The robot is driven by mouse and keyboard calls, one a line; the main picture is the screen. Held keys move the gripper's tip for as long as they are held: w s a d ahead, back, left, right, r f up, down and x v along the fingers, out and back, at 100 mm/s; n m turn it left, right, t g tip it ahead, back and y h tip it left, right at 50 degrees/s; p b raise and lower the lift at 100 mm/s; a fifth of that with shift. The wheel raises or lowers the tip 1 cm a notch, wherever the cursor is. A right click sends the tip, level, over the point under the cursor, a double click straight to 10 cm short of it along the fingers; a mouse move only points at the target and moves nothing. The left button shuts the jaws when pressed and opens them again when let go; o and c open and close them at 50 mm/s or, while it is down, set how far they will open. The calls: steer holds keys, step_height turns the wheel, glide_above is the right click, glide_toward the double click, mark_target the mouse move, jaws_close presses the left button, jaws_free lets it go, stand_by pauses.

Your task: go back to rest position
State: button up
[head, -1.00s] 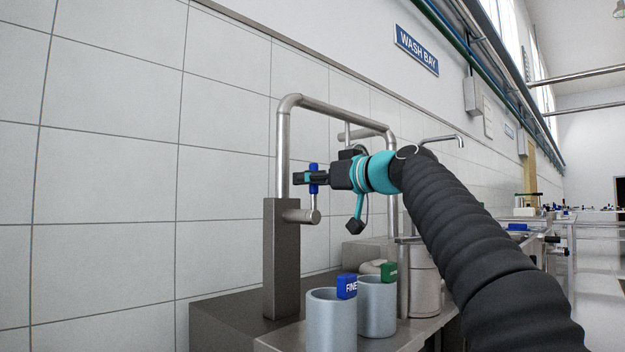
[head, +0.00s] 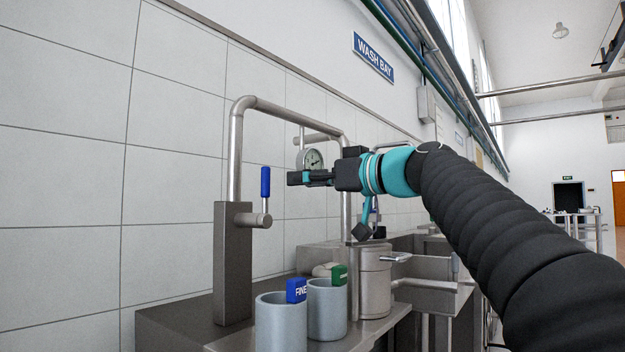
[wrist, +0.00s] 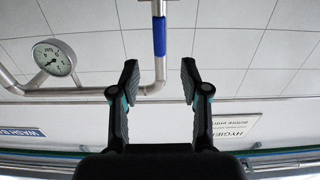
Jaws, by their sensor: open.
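My gripper (head: 297,178) is open and empty in the head view, to the right of the blue-handled lever (head: 265,181) and apart from it. The lever stands upright on a short pipe of the grey metal post (head: 233,265). In the wrist view my gripper (wrist: 158,82) shows both fingers spread with nothing between them. The blue handle (wrist: 159,36) shows beyond the fingers, upside down in that view.
A pressure gauge (head: 311,160) sits on the bent pipe (head: 292,112) behind my gripper. The tiled wall (head: 70,180) is at left.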

steer(key=shift+s+d, duration=0.25)
steer(key=shift+d, duration=0.15)
steer(key=s+d+f+m+g+h+p, duration=0.1)
steer(key=s+d+f+m+h+p, duration=0.2)
steer(key=s+f, duration=0.6)
steer(key=s+d+f+m+g+h+p, duration=0.1)
steer(key=s+d+f+m+h+p, duration=0.2)
steer(key=s+d+f, duration=0.7)
steer(key=s+d+f+m+g+h+p, duration=0.2)
steer(key=s+d+f+m+h, duration=0.3)
steer(key=f, duration=1.8)
steer(key=s+d+h+p, duration=0.1)
steer(key=s+d+h, duration=0.1)
steer(key=s+h, duration=0.2)
steer(key=shift+s+m, duration=0.15)
steer(key=shift+m, duration=0.25)
